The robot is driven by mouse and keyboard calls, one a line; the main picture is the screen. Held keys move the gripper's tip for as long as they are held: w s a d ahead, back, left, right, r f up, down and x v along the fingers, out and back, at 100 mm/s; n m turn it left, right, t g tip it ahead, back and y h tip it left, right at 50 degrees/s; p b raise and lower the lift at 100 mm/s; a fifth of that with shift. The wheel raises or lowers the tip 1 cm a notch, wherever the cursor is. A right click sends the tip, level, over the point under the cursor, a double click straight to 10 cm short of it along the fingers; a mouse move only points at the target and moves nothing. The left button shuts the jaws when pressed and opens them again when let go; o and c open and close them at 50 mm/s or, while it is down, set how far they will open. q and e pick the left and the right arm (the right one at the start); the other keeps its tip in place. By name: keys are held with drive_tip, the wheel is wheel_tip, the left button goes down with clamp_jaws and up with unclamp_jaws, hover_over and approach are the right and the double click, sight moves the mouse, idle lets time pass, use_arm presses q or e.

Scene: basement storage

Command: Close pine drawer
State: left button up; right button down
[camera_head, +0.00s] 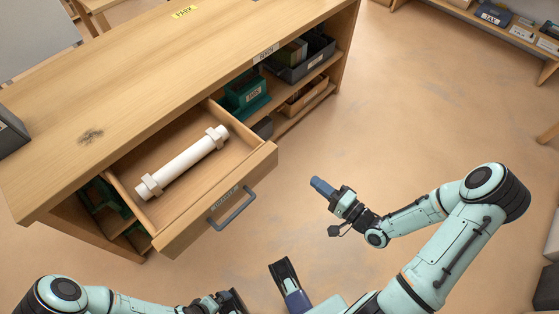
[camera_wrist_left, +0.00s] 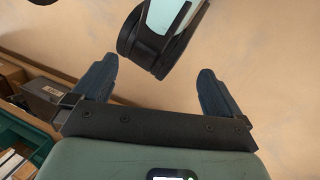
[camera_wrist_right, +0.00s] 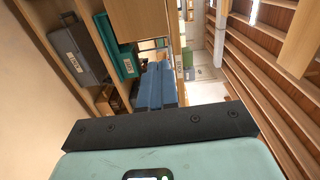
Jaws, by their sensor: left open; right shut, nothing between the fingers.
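The pine drawer (camera_head: 258,168) is pulled out of the wooden bench in the head view. Its front carries a label and a dark bar handle (camera_head: 235,209). A white pipe-like part (camera_head: 183,162) lies inside it. My right gripper (camera_head: 320,186) is shut and empty, to the right of the drawer front and apart from it. Its closed blue fingers show in the right wrist view (camera_wrist_right: 156,84). My left gripper (camera_wrist_left: 157,70) is open and empty in the left wrist view. In the head view it is only partly visible at the bottom edge, below the drawer.
Shelves beside the drawer hold a green box (camera_head: 246,94), a grey bin (camera_head: 301,60) and a wooden tray (camera_head: 304,94). Open floor (camera_head: 400,110) lies to the right. A shelf with boxes stands at the upper right.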

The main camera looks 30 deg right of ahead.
drive_tip(key=b, duration=0.4)
approach(277, 151)
drive_tip(key=x, duration=0.6)
drive_tip(key=shift+w+a+r, duration=0.1)
drive_tip(key=shift+w+a, duration=0.05)
drive_tip(key=shift+w, duration=0.25)
use_arm(q)
drive_tip(key=w+a+f+t+y, duration=0.1)
drive_tip(key=w+a+f+t, duration=0.1)
drive_tip(key=w, duration=0.4)
wheel_tip(277, 151, down, 3)
drive_tip(key=shift+a+r, duration=0.2)
drive_tip(key=shift+a, duration=0.35)
drive_tip(key=shift+w, duration=0.1)
use_arm(e)
drive_tip(key=shift+w, duration=0.1)
